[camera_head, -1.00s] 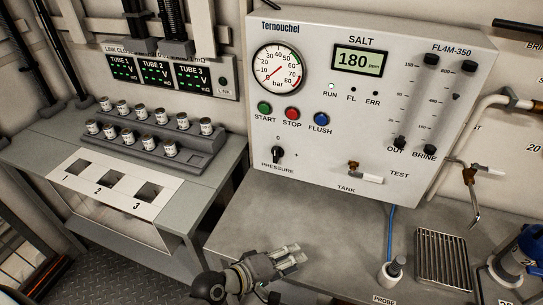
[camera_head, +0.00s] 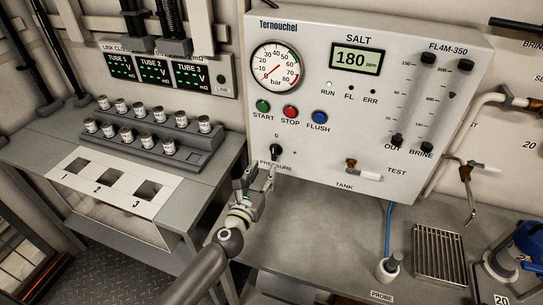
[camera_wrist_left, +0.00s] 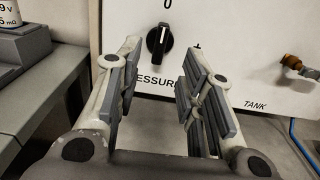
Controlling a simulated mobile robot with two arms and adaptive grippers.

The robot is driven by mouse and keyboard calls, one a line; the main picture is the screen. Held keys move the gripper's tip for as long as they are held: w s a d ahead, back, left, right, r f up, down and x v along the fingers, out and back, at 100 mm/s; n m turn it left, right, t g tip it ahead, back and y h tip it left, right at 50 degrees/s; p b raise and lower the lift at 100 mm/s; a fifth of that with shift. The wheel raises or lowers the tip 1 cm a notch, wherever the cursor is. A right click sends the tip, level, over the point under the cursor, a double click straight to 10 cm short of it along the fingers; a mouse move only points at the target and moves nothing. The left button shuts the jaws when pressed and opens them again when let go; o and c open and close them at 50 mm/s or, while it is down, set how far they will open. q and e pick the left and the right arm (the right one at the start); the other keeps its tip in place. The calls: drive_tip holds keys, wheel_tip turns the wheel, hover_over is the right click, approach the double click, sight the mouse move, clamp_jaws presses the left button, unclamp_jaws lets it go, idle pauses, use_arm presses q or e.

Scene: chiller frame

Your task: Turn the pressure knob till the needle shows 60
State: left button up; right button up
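The black pressure knob (camera_head: 276,151) is on the lower left of the white panel, above the word PRESSURE. The round gauge (camera_head: 277,66) is at the panel's upper left; its red needle lies on a slant, and its exact reading is too small to tell. My left gripper (camera_head: 261,172) is just below and in front of the knob, fingers pointing at the panel. In the left wrist view the two fingers are spread with nothing between them, and the knob (camera_wrist_left: 160,41) shows beyond the fingertips, its pointer roughly upright. My right gripper is not in view.
Green START, red STOP (camera_head: 290,112) and blue FLUSH buttons sit above the knob. A TEST tap (camera_head: 361,171) sticks out to its right. Below is a grey bench with a probe (camera_head: 388,267) and a drain grate (camera_head: 438,250). A rack of small jars (camera_head: 160,140) stands left.

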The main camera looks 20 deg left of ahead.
sight(273, 154)
use_arm(q)
drive_tip(key=w, duration=0.8)
drive_tip(key=shift+d+b, duration=0.2)
drive_tip(key=shift+b, duration=0.15)
clamp_jaws()
